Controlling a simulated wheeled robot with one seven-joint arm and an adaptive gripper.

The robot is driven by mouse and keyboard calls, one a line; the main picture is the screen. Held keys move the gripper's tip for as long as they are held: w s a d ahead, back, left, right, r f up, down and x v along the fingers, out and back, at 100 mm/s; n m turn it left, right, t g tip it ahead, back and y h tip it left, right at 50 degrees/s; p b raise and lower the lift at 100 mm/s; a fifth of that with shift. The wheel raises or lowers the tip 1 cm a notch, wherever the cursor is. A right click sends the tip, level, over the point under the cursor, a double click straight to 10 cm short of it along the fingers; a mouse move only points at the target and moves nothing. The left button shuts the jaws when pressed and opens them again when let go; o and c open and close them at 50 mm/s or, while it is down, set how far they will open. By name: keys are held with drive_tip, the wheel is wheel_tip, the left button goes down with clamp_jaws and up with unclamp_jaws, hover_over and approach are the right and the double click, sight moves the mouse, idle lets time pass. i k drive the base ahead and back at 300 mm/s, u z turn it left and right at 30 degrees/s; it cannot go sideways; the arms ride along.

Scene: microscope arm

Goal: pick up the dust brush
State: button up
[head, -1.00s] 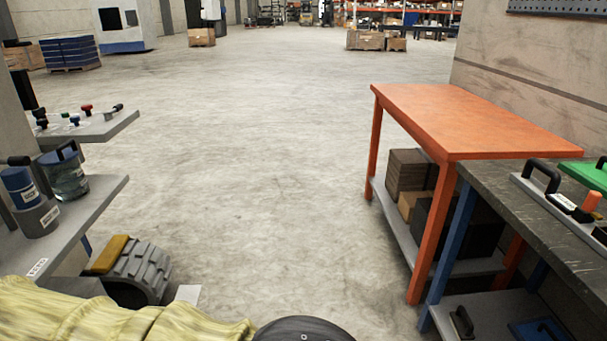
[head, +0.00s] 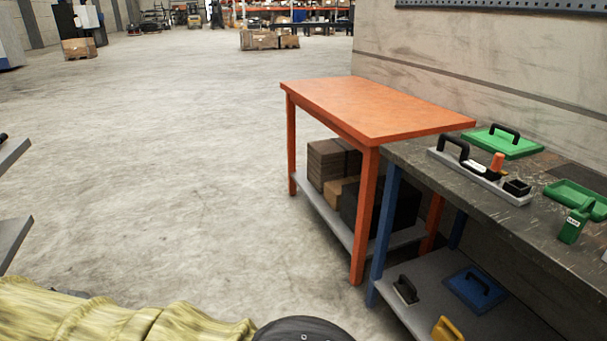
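I cannot make out for sure which item is the dust brush. On the shelf below are a grey, black-handled tool (head: 405,289), a blue piece with a handle (head: 475,289) and a yellow piece (head: 445,329) cut by the lower edge. My gripper does not show. Only a yellow-sleeved part and a dark rounded part, seemingly mine, show along the bottom edge.
The dark workbench (head: 455,190) also bears a grey tray (head: 452,163) of small tools and a green lid (head: 503,142). An orange table (head: 375,105) with boxes (head: 325,163) beneath adjoins it. The concrete floor (head: 180,170) at left is open. Shelf edges (head: 13,240) show far left.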

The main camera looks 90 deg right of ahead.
sight(405, 290)
drive_tip(key=z, duration=0.85)
drive_tip(key=k, duration=1.1)
drive_tip(key=z, duration=1.4)
drive_tip(key=i, duration=0.7)
